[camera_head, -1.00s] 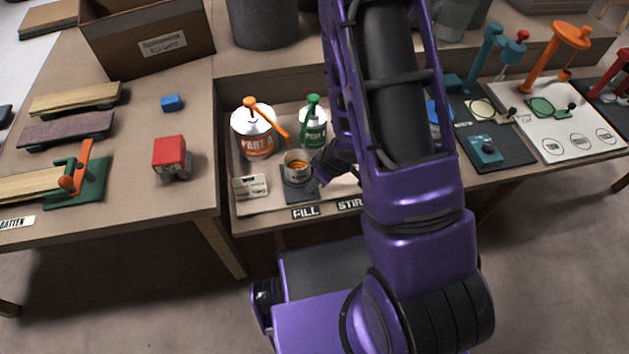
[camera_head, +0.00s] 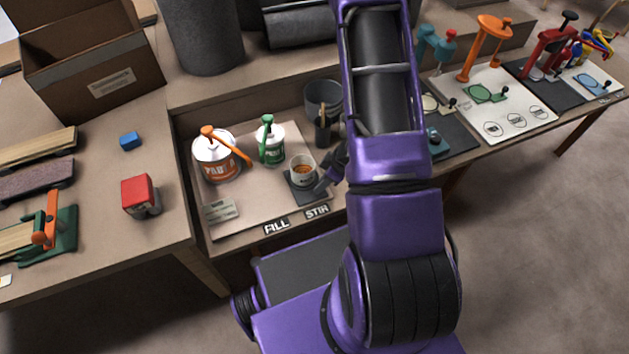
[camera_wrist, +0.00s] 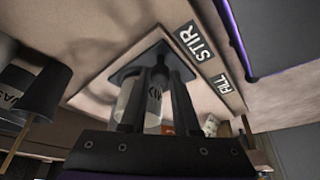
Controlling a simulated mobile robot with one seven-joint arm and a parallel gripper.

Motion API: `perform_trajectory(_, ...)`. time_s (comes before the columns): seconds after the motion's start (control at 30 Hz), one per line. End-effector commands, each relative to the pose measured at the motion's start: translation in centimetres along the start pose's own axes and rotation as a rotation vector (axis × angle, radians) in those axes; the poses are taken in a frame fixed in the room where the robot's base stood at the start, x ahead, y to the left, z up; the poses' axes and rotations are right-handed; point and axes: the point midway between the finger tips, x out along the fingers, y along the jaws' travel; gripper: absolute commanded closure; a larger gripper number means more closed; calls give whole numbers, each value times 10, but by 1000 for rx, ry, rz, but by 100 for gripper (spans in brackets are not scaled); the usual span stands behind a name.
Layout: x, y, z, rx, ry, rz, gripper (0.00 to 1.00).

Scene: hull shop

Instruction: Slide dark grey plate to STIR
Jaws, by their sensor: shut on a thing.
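The dark grey plate (camera_head: 309,196) lies flat on the pale board (camera_head: 245,220), just behind the STIR label (camera_head: 317,211). In the wrist view my gripper (camera_wrist: 158,90) has both dark fingers in front of the plate (camera_wrist: 126,73) and the cup (camera_wrist: 134,98). The STIR label (camera_wrist: 194,40) shows close beside the plate there.
The FILL label (camera_head: 276,227) is left of STIR. An orange-handled can (camera_head: 214,160) and a green-handled can (camera_head: 270,147) stand behind the plate. A dark cup with sticks (camera_head: 323,130) and a grey bucket (camera_head: 322,98) are behind my gripper.

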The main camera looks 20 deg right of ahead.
Motion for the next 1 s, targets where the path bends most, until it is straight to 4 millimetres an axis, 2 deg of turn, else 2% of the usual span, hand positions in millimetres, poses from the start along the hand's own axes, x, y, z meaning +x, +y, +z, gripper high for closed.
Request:
perform_trajectory(0.2, -2, 5, 4, 5, -8, 11, 100)
perform_trajectory(0.23, -2, 5, 4, 6, -9, 12, 67)
perform_trajectory(0.37, -2, 5, 4, 6, -8, 11, 44)
perform_trajectory(0.4, -1, 4, 4, 5, -8, 10, 41)
perform_trajectory(0.67, -2, 3, 2, 4, -5, 7, 41)
perform_trajectory(0.77, -8, 3, 2, 4, -5, 8, 41)
perform_trajectory(0.87, -22, 4, 1, 4, -3, 9, 41)
perform_trajectory(1.0, -54, 4, -1, 5, -2, 11, 41)
